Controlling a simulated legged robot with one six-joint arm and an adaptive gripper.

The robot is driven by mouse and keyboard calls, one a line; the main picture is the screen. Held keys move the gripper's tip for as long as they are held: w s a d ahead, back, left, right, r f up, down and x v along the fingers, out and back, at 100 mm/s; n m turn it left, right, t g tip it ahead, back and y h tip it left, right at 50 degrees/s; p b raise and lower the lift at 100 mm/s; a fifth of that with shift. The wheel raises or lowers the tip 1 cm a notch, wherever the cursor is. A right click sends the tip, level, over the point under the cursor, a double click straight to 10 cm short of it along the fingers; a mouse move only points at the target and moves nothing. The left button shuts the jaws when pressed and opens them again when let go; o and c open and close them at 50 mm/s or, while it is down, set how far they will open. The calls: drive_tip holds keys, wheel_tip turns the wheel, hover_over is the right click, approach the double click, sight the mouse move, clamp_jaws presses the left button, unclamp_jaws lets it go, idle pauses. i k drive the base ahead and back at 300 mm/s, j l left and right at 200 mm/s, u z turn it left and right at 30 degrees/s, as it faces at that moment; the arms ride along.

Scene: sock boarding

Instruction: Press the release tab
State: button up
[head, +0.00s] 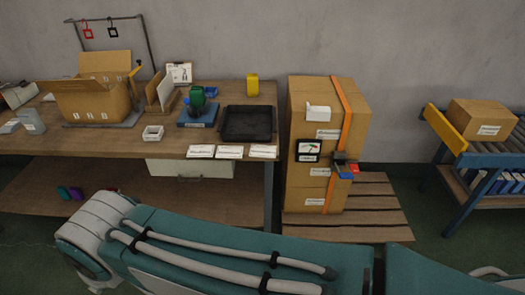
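A stack of brown cardboard boxes (308,98) stands on a wooden pallet (375,205), with an orange strap (346,110) running over the top and down the front. A dark buckle (341,157) sits on the strap at the stack's front right. A small red tab (353,168) and a blue piece (344,175) are at the buckle. Both are small, and I cannot tell for certain which one is the release tab. My teal arm crosses the bottom of the view in front of the pallet. My gripper is not in view.
A wooden workbench (300,152) is not separate from this area; its legs stand left of the boxes. A black tray (247,123) and open carton (92,105) rest on the bench. A roller conveyor (475,157) with a box (482,119) stands right.

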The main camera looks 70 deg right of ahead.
sight(353, 168)
drive_tip(key=z, duration=3.3)
drive_tip(key=i+l+u, duration=0.1)
drive_tip(key=i, duration=0.35)
drive_tip(key=i+l+u, duration=0.1)
drive_tip(key=i+l, duration=0.2)
drive_tip(key=i, duration=0.15)
drive_tip(key=i+l+u, duration=0.1)
drive_tip(key=i+l, duration=0.15)
drive_tip(key=i, duration=0.15)
